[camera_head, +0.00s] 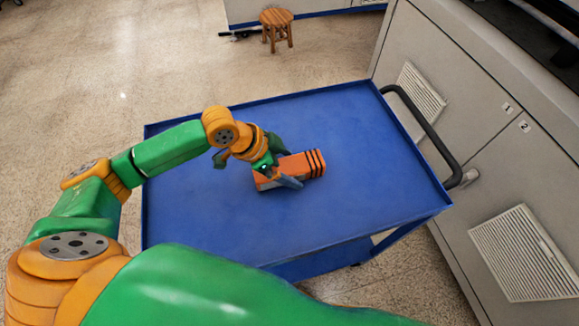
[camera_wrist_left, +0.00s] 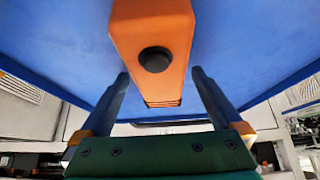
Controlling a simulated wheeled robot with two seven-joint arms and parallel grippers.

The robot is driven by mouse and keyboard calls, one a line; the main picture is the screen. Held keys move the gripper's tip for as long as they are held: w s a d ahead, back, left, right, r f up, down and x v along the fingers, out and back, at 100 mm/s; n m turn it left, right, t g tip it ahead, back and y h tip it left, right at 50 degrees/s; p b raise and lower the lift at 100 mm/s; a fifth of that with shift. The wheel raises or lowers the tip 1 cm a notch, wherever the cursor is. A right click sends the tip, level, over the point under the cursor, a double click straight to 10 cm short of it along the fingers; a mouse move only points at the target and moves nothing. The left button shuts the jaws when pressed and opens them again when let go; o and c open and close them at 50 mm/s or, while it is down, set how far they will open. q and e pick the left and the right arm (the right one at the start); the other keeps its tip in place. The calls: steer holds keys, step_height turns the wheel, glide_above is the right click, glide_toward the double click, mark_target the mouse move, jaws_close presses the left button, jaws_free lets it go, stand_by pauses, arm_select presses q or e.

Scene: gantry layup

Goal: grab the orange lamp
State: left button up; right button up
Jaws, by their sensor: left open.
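The orange lamp (camera_head: 297,167) is a block-shaped body with black stripes at its right end. It lies on the blue cart top (camera_head: 215,210). My left gripper (camera_head: 287,169) is at the lamp, covering part of it in the head view. In the left wrist view the lamp (camera_wrist_left: 152,30) shows a round black button on its face. The two fingers of my left gripper (camera_wrist_left: 160,95) are apart, one on each side of the lamp's striped end, with gaps between them and it. My right gripper is not in view.
The cart has a raised rim and a black handle (camera_head: 425,125) at its right. Grey cabinets (camera_head: 480,130) with vents stand close on the right. A wooden stool (camera_head: 277,28) stands on the floor behind. The cart top around the lamp is clear.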

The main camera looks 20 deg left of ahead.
arm_select(q)
steer(key=shift+w+d+f, duration=0.1)
steer(key=shift+f, duration=0.05)
jaws_close()
